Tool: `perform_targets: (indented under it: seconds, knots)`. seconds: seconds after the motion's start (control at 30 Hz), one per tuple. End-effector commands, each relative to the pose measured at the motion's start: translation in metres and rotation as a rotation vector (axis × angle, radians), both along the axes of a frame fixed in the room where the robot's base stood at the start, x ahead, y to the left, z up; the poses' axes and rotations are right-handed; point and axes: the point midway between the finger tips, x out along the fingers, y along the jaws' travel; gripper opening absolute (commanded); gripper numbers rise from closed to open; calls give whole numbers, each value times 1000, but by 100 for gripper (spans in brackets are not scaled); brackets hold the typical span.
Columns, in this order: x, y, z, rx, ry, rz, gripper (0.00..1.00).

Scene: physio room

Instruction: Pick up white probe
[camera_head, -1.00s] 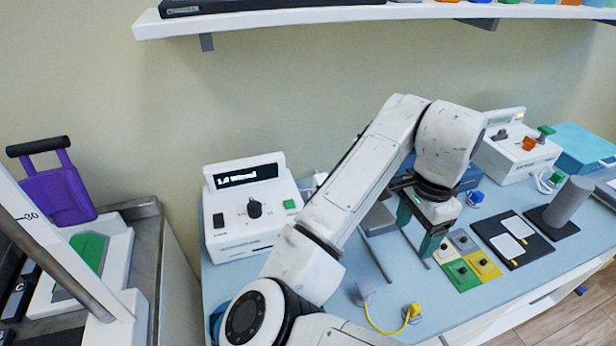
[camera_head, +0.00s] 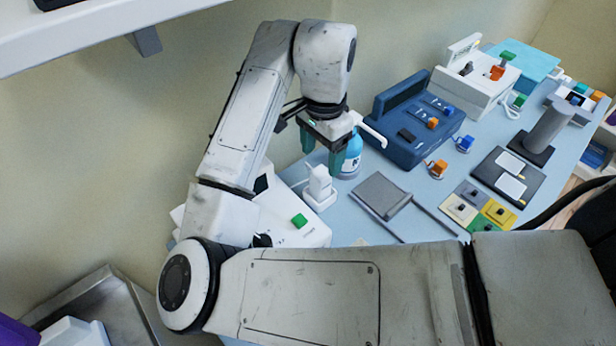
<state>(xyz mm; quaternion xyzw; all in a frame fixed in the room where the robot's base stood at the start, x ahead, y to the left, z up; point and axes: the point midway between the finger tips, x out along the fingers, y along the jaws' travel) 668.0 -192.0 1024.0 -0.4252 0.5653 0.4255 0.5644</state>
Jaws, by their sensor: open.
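The white probe (camera_head: 319,179) stands upright in a small white holder (camera_head: 320,199) on the blue table, between the white control box and the bottle. A white cable runs from it to the left. My gripper (camera_head: 322,158) is open, with its teal fingers pointing down. It appears just above and behind the probe in the picture. I cannot tell the exact gap, and nothing shows between the fingers.
A blue pump bottle (camera_head: 351,158) stands close to the right of my gripper. The white control box (camera_head: 290,222) is partly hidden by my arm. A grey pad (camera_head: 382,194) on rails, a dark blue device (camera_head: 414,125) and coloured squares (camera_head: 497,214) lie further right.

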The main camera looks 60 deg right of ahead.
Motion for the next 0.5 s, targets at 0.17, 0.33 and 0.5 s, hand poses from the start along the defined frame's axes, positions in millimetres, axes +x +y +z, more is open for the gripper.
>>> perform_targets:
  seconds: [0.17,0.33,0.5]
  knots:
    - [-1,0,-30,-1,4,2,70]
    - [0,0,-44,-1,1,1,70]
    - [-1,0,-56,0,2,1,70]
